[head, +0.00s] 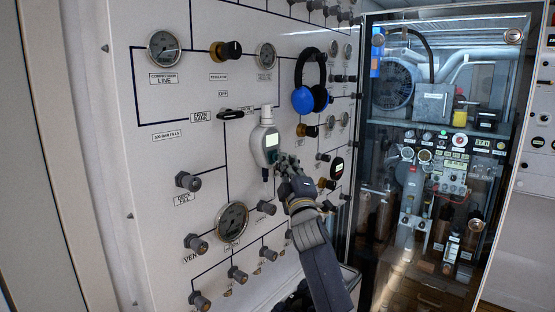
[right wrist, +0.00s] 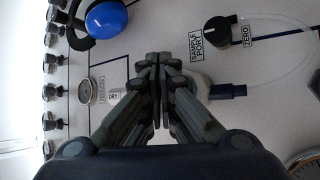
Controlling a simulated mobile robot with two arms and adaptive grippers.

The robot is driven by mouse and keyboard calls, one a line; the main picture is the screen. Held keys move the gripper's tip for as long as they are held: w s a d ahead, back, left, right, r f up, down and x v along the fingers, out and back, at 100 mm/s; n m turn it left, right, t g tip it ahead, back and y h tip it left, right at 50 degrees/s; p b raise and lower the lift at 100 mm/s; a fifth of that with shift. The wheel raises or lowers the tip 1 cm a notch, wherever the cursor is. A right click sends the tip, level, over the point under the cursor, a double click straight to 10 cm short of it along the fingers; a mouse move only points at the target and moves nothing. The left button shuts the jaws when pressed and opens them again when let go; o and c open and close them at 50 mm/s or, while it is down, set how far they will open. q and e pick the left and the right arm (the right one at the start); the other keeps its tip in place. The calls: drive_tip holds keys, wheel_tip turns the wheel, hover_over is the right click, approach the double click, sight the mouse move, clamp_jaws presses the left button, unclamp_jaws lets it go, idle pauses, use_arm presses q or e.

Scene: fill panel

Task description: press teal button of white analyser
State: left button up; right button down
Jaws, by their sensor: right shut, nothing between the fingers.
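My left gripper is not in view.
Blue headphones (head: 303,100) hang on the panel, up and right of the analyser. Gauges (head: 232,222), knobs and valves stick out around it. A clear tube (right wrist: 300,70) curves near the sample port knob (right wrist: 217,30). A glazed cabinet (head: 440,150) stands at right.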

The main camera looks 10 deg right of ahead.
drive_tip(key=shift+w+a+b, duration=0.2)
drive_tip(key=shift+w+b, duration=0.1)
drive_tip(key=shift+b, duration=0.05)
idle(0.3)
drive_tip(key=shift+s+d+p, duration=0.5)
drive_tip(key=shift+s+p, duration=0.15)
drive_tip(key=shift+p, duration=0.1)
drive_tip(key=s+d+p, duration=0.1)
drive_tip(key=s+p, duration=0.1)
drive_tip(key=s+d+p, duration=0.2)
drive_tip(key=shift+s+d, duration=0.3)
drive_tip(key=shift+s, duration=0.1)
